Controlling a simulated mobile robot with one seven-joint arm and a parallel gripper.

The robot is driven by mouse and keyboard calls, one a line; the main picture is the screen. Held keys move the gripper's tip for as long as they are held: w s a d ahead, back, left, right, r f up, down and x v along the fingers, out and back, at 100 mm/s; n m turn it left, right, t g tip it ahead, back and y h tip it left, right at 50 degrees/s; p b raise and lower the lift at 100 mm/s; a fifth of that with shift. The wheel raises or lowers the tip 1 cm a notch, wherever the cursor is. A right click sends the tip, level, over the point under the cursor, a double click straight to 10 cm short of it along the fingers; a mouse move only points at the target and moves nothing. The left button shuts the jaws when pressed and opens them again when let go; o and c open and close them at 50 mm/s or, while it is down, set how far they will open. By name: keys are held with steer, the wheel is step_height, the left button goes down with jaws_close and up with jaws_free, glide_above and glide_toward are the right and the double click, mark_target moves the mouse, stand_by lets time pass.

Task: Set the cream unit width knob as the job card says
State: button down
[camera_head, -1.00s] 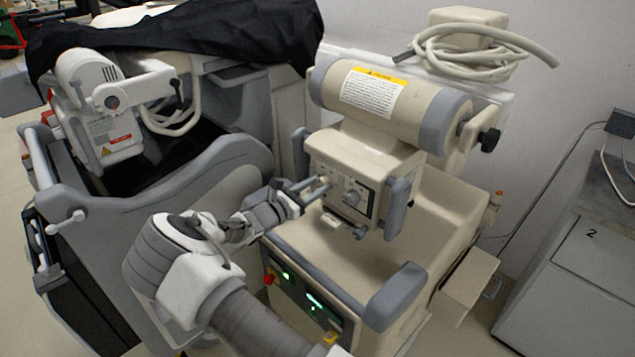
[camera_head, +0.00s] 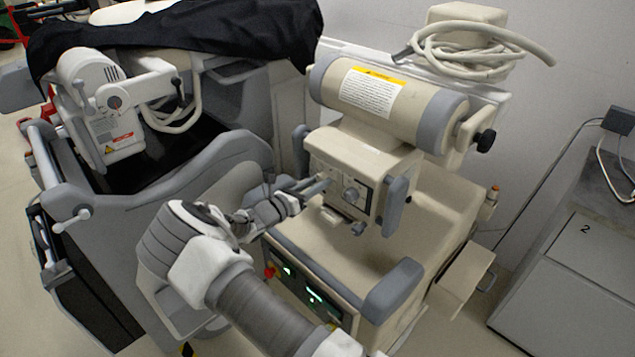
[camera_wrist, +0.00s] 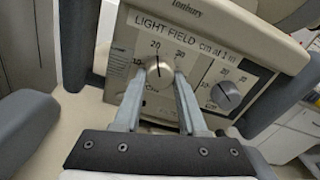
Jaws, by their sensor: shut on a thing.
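The cream unit (camera_head: 335,146) stands at the centre of the head view. Its front panel (camera_wrist: 205,49) reads "LIGHT FIELD cm at 1 m" and carries two round knobs with scales. My gripper (camera_wrist: 163,76) is shut on the left knob (camera_wrist: 159,70), one finger on each side. That knob's dark pointer line is nearly upright, close to the 20 mark. In the head view my gripper (camera_head: 322,184) reaches the panel from the left. I cannot make out a job card.
Grey handles (camera_wrist: 80,40) flank the panel. A grey padded bar (camera_head: 394,287) is on the unit's front right. A grey cart (camera_head: 215,165) under a black cover (camera_head: 190,40) stands at left. A grey cabinet marked 2 (camera_head: 580,265) is at right.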

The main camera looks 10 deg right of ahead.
steer(key=shift+c, duration=2.3)
jaws_free()
steer(key=v, duration=1.7)
steer(key=shift+a, duration=0.25)
steer(key=shift+s, duration=0.15)
